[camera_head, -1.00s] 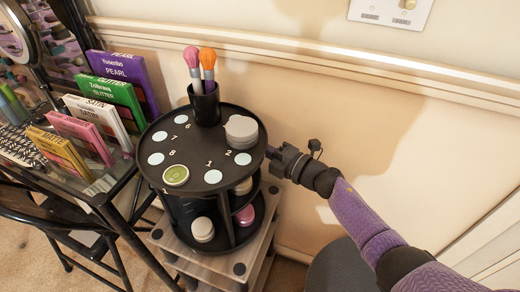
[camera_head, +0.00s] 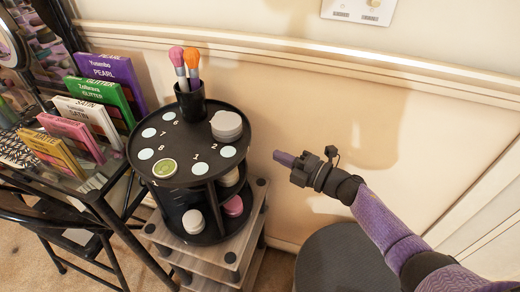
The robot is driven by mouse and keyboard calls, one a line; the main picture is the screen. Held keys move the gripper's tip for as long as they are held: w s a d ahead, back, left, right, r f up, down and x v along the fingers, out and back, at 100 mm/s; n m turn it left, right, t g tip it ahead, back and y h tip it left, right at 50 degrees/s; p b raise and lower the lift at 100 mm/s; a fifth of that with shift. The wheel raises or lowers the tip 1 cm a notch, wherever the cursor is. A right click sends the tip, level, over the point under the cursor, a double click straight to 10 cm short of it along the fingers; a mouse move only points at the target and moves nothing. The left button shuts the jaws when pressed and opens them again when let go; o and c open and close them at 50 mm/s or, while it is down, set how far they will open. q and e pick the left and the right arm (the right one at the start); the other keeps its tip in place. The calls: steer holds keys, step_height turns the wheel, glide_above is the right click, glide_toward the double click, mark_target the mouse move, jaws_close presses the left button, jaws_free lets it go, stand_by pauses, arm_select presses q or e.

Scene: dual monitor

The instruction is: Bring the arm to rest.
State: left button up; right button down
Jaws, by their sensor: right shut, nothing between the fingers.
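My right gripper (camera_head: 285,158) is shut and empty, held in the air to the right of the black round two-tier organizer (camera_head: 190,168). There is a clear gap between its fingertips and the organizer. My right arm (camera_head: 388,222), with a purple sleeve, comes in from the lower right. My left gripper is not in view.
The organizer holds a brush cup (camera_head: 191,103), grey jars (camera_head: 226,125) and a green-lidded jar (camera_head: 165,168), and stands on a wooden rack (camera_head: 235,240). A dark round seat (camera_head: 335,262) is below my arm. Palette boxes (camera_head: 112,75) stand on the left table. The wall is behind.

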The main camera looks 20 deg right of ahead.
steer(key=s+d+f+m+g+h+p, duration=0.25)
steer(key=s+f+m+h, duration=0.25)
steer(key=s+f+m, duration=0.45)
steer(key=s+d+f+m+g+h+p, duration=0.2)
steer(key=s+f+m+g+h, duration=0.4)
steer(key=s+f, duration=0.7)
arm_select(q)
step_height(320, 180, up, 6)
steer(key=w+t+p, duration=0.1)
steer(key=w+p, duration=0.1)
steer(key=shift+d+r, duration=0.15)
arm_select(e)
steer(key=s+a+f+m+g, duration=0.2)
steer(key=s+m+g, duration=0.1)
steer(key=s, duration=1)
steer(key=s+a+f+m+g, duration=0.3)
steer(key=s+g, duration=0.1)
steer(key=s, duration=1)
steer(key=shift+a+m, duration=0.15)
steer(key=shift+m, duration=0.2)
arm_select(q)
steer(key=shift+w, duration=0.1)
